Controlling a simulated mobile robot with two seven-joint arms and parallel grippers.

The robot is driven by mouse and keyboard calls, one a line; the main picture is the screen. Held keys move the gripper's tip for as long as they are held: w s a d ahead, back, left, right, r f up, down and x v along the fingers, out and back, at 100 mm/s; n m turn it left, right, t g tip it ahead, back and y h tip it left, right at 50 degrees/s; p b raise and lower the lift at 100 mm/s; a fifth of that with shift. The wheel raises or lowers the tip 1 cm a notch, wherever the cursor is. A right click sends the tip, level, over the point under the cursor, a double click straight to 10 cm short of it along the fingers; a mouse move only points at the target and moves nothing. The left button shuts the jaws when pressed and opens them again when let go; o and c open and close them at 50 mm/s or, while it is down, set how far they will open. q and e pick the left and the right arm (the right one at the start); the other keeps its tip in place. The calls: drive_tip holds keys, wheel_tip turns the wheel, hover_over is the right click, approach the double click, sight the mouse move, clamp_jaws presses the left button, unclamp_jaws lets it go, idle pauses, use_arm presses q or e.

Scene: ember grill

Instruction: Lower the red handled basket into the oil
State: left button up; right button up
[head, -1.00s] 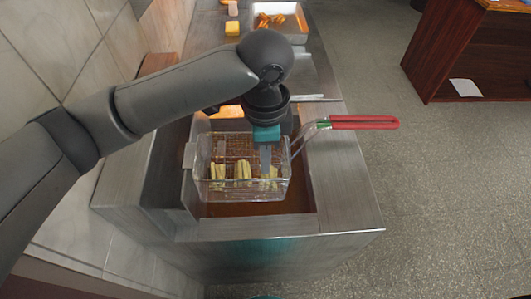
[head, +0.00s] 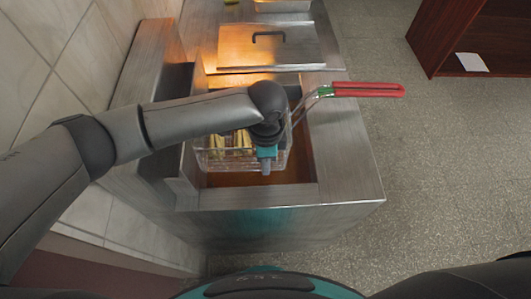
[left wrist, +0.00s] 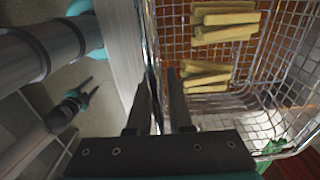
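The wire basket (head: 215,160) with the red handle (head: 368,90) is over the oil well. Its handle slopes up to the right, past the tank's edge. Several yellow fries lie in the basket (left wrist: 280,60). Brown oil (head: 240,181) shows in front of it; I cannot tell how deep the basket sits. My left gripper (head: 266,167) points down at the basket's near wall. In the left wrist view its fingers (left wrist: 160,85) are apart, with the wall's edge between or just beyond them. My right gripper (left wrist: 88,86) appears open, away from the basket.
The metal fryer counter (head: 350,165) surrounds the well. A flat lid with a dark handle (head: 268,37) lies behind it. A tiled wall (head: 50,50) closes off the left. A red-brown cabinet (head: 475,35) stands at the back right, with open floor before it.

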use_arm(q)
drive_tip(key=shift+f, duration=0.1)
drive_tip(key=shift+c, duration=0.4)
clamp_jaws()
idle(0.9)
drive_tip(key=shift+o, duration=2)
unclamp_jaws()
wheel_tip(320, 180, up, 15)
drive_tip(key=shift+r+p, duration=0.15)
drive_tip(key=shift+p, duration=0.45)
